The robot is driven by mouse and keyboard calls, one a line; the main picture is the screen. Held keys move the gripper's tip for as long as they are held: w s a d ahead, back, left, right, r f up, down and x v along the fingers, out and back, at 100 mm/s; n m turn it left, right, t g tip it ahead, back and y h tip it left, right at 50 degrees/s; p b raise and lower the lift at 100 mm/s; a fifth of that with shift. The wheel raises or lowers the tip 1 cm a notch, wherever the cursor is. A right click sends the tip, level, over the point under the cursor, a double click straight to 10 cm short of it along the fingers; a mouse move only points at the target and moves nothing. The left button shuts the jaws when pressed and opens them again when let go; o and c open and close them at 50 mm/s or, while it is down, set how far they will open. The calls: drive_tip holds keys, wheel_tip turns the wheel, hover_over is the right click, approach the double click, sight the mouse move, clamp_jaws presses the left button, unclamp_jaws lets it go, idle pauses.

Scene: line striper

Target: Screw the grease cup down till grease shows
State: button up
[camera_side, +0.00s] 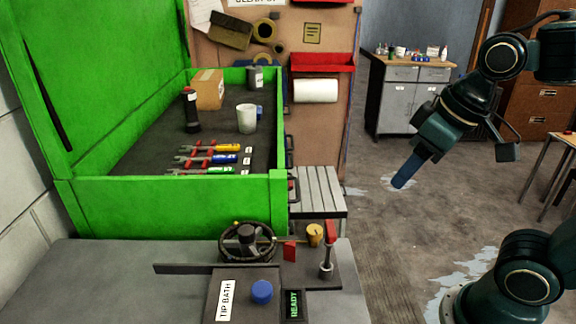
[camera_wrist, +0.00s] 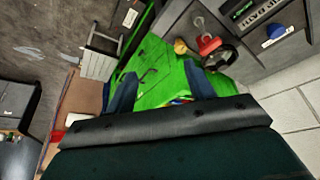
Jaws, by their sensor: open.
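A small brass-yellow cup (camera_side: 314,235), which looks like the grease cup, stands on the bench front between a red flag-like piece and a red-handled lever. In the wrist view the yellow cup (camera_wrist: 180,46) shows near the top, beyond my fingers. No grease can be made out at this size. My gripper (camera_side: 405,172) hangs in the air to the right of the bench, above the floor, well apart from the cup. In the wrist view its two blue fingers (camera_wrist: 160,88) are spread with nothing between them.
A dark handwheel (camera_side: 247,240) stands left of the cup, and a red-handled lever (camera_side: 328,255) close on its right. A blue knob (camera_side: 262,291) and a READY display (camera_side: 293,304) sit in front. A green-walled tray (camera_side: 170,205) with tools rises behind. Open floor lies right.

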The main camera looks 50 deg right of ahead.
drive_tip(key=w+a+n+g, duration=0.1)
drive_tip(key=w+a+g, duration=0.1)
drive_tip(key=w, duration=0.5)
drive_tip(key=n+g, duration=0.1)
drive_tip(key=g, duration=0.2)
hover_over(315, 229)
wheel_tip(315, 229, down, 4)
drive_tip(key=f, duration=0.1)
drive_tip(key=shift+r, duration=0.25)
drive_tip(key=shift+f, duration=0.1)
wheel_tip(315, 229, down, 14)
drive_tip(key=shift+r, duration=0.2)
drive_tip(key=c, duration=1)
